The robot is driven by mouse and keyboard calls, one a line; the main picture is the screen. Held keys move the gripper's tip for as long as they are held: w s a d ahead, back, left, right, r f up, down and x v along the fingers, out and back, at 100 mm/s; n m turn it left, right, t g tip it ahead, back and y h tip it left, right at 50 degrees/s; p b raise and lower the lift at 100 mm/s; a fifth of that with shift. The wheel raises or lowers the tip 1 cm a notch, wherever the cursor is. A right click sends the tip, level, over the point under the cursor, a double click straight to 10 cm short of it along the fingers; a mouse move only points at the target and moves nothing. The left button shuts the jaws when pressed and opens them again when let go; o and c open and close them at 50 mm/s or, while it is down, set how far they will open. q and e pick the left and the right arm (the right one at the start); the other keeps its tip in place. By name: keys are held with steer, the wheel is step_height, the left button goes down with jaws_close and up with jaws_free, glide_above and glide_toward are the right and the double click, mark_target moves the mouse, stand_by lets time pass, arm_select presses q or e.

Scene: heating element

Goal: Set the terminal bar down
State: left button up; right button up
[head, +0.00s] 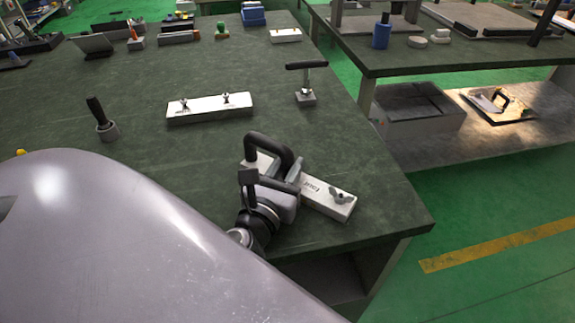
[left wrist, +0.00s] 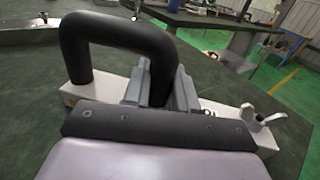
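The terminal bar is a white bar (head: 333,199) with a black U-shaped handle (head: 268,142) and a wing nut at its near right end. It lies at an angle at the near right part of the dark green table (head: 375,190), on or just above the top; I cannot tell which. My left gripper (head: 284,185) is at the handle. In the left wrist view its fingers (left wrist: 160,90) close on both sides of one leg of the black handle (left wrist: 115,35). The white bar (left wrist: 235,112) runs behind them. My right gripper is in neither view.
Another white bar with two wing nuts (head: 210,109) lies farther back. A black T-handled tool (head: 306,80) and a black-handled piece (head: 102,120) stand nearby. The table's right edge is close to the bar. A second workbench (head: 455,55) stands beyond a gap.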

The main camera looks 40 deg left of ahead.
mark_target(286, 172)
arm_select(q)
steer(key=o, duration=0.4)
steer(key=shift+o, duration=0.2)
steer(key=shift+s, duration=0.1)
steer(key=b+v, duration=0.1)
steer(key=v, duration=0.4)
steer(key=shift+s+d+f, duration=0.1)
steer(key=shift+s, duration=0.25)
steer(key=shift+s+d+b, duration=0.15)
steer(key=shift+s+b, duration=0.15)
steer(key=shift+s, duration=0.3)
steer(key=shift+s+d, duration=0.1)
